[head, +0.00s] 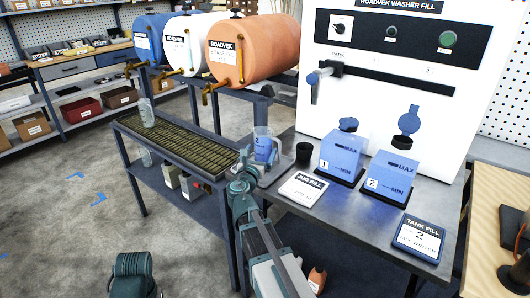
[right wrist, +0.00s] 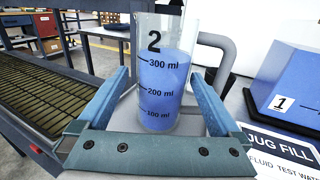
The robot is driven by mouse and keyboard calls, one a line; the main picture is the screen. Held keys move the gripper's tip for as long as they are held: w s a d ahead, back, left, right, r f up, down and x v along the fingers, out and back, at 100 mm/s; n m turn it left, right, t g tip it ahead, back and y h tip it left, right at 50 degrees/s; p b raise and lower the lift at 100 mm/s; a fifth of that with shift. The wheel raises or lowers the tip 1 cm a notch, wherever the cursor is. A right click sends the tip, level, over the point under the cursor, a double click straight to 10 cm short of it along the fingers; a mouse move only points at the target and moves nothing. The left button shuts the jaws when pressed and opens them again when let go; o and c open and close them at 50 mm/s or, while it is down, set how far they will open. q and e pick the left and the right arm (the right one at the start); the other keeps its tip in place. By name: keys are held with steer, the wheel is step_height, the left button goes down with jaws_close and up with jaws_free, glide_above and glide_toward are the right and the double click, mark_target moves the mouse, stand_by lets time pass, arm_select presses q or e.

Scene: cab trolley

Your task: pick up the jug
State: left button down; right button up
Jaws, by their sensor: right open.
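The jug (head: 263,146) is clear, marked 2, and holds blue liquid to just above the 300 ml line. It stands upright at the left end of the grey bench, on a small light base. My right gripper (head: 247,160) is at the jug's near side. Its open fingers stand either side of the jug's body, with small gaps visible.
A black cup (head: 303,152), the JUG FILL sign (head: 303,188) and two blue containers (head: 341,155) (head: 387,176) stand to the right. A grated tray (head: 172,146) with another clear jug (head: 146,113) lies left, below three drums (head: 240,50).

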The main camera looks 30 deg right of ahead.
steer(key=x, duration=0.5)
steer(key=shift+d+r, duration=0.25)
steer(key=shift+r, duration=0.05)
steer(key=shift+c, duration=0.3)
steer(key=c, duration=1.2)
